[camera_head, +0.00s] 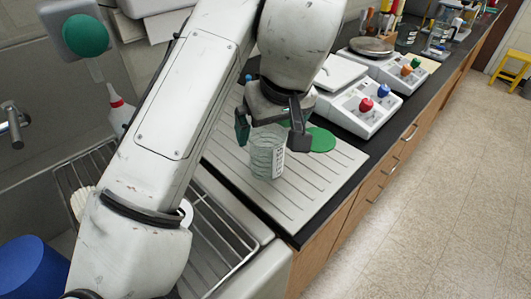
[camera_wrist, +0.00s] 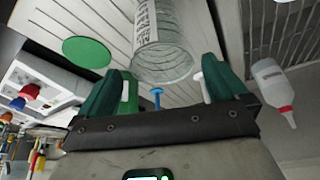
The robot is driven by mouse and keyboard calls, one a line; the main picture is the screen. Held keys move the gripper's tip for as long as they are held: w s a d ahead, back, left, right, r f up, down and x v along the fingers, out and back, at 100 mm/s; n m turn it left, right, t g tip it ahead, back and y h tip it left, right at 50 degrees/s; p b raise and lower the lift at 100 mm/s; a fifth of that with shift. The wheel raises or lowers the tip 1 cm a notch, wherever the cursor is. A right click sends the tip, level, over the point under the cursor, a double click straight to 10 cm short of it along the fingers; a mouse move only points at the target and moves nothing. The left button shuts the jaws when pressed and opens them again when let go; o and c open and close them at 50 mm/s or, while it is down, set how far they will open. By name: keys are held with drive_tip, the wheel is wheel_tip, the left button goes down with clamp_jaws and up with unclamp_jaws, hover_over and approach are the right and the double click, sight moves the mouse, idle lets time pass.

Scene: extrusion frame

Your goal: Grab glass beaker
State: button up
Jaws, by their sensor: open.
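The glass beaker (camera_head: 266,153) is clear with printed markings and stands upright on the ribbed drainboard. In the wrist view the beaker (camera_wrist: 163,45) shows just ahead of my gripper (camera_wrist: 160,88), in line with the gap between the two green-padded fingers. In the head view my gripper (camera_head: 270,128) points down at the top of the beaker, with a finger on each side of it. The fingers are open, and I see no grip on the glass. Whether a finger touches the rim cannot be told.
A green disc (camera_head: 319,139) lies on the drainboard (camera_head: 228,155) beside the beaker. Hotplates with colored knobs (camera_head: 368,106) stand behind on the black counter. A sink with a wire rack (camera_head: 212,245) is at front left. A wash bottle (camera_wrist: 273,86) shows in the wrist view.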

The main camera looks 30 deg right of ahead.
sight(265, 140)
drive_tip(key=shift+x, duration=2.7)
drive_tip(key=shift+a, duration=0.1)
drive_tip(key=c, duration=1)
drive_tip(key=shift+r, duration=0.1)
